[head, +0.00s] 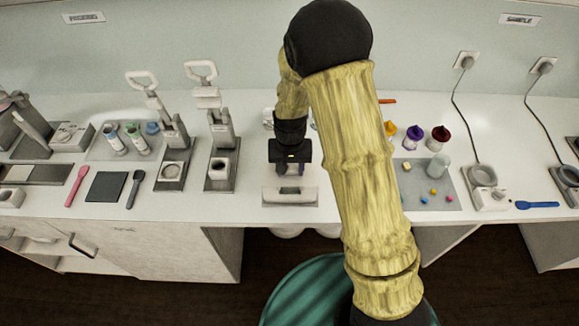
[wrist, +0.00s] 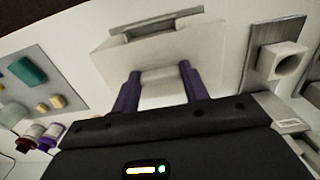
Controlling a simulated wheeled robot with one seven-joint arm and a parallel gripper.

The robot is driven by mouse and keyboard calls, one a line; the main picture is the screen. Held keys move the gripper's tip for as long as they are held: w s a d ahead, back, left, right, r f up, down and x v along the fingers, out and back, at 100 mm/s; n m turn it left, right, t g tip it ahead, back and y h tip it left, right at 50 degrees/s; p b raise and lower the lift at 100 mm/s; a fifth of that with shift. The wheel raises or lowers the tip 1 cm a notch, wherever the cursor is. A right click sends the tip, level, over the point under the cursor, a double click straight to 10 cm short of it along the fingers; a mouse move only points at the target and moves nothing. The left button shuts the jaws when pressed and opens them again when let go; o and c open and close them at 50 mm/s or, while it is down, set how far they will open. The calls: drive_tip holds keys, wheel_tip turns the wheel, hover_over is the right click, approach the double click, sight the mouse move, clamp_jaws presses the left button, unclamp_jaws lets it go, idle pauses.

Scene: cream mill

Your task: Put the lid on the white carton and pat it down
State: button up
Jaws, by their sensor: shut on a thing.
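My gripper (head: 290,169) points down over the middle of the bench, below the black wrist. In the wrist view its two purple fingers (wrist: 158,88) are shut on a small pale piece (wrist: 161,88) between them. The piece looks like part of a lid, but I cannot tell its full outline. A white box-like thing (wrist: 110,58), probably the white carton, lies just beyond the fingertips with a grey strip along its far side. In the head view it (head: 271,198) sits near the bench's front edge, under the gripper. I cannot tell whether lid and carton touch.
Two lever presses (head: 173,170) (head: 219,175) stand left of the gripper. A grey mat (head: 440,200) with small coloured cubes and a clear cup (head: 440,164) lies right, with coloured-top bottles (head: 413,140) behind it. A white corded device (head: 490,196) stands further right.

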drive_tip(key=o, duration=2)
drive_tip(key=shift+c, duration=0.2)
drive_tip(key=shift+r+p, duration=2.75)
drive_tip(key=shift+r, duration=0.8)
drive_tip(key=s+d+r+t+b, duration=0.2)
drive_tip(key=s+d+r+b, duration=0.4)
drive_tip(key=s+d, duration=0.6)
drive_tip(key=shift+s+d+r+t, duration=0.2)
drive_tip(key=shift+d+r+t, duration=0.15)
drive_tip(key=shift+d, duration=0.35)
